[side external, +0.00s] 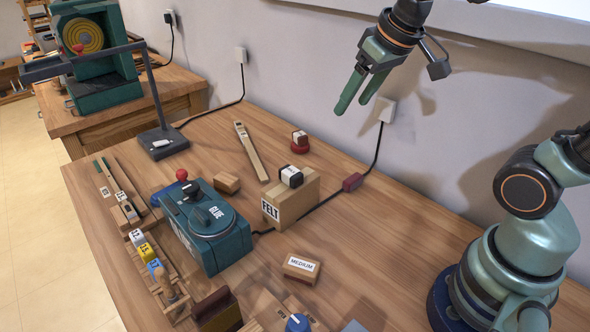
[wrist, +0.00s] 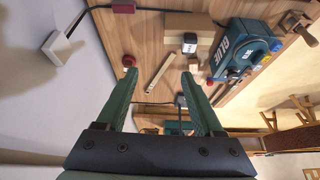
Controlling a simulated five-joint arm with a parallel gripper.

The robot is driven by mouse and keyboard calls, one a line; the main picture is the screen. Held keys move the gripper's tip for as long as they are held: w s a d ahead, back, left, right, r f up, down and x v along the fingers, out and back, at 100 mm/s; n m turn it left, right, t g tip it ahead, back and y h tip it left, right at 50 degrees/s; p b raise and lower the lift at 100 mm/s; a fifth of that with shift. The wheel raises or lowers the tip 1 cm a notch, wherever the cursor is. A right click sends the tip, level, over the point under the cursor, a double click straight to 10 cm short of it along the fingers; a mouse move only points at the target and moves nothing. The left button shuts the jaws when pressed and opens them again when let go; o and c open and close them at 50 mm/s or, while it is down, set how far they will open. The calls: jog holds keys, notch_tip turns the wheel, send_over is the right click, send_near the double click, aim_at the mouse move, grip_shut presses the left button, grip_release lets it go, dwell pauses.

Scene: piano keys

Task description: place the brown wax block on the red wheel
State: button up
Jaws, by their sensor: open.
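A small brown block with a white label band, which looks like the brown wax block (side external: 300,137), rests on top of a low red round piece, the red wheel (side external: 300,148), at the back of the bench. In the wrist view the red wheel (wrist: 130,60) shows near the left fingertip; the block is too small to make out clearly there. My gripper (side external: 353,110) is open and empty, raised well above the bench, to the right of the wheel in the side view. Its two spread fingers (wrist: 160,76) also show in the wrist view, with nothing between them.
A felt box (side external: 290,205) carries a black block with a white label (side external: 291,176). A teal glue pot (side external: 205,225) stands left of it. A plain brown block (side external: 227,183), a wooden strip (side external: 250,150) and a "MEDIUM" block (side external: 301,267) lie around. A black cable crosses the bench.

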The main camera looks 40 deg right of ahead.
jog(key=s, duration=0.1)
jog(key=s+f, duration=0.1)
jog(key=s, duration=0.1)
jog(key=s+a+f, duration=0.1)
jog(key=shift+s+a+f, duration=0.1)
jog(key=shift+s+f, duration=0.1)
jog(key=shift+s, duration=0.05)
dwell(1.1)
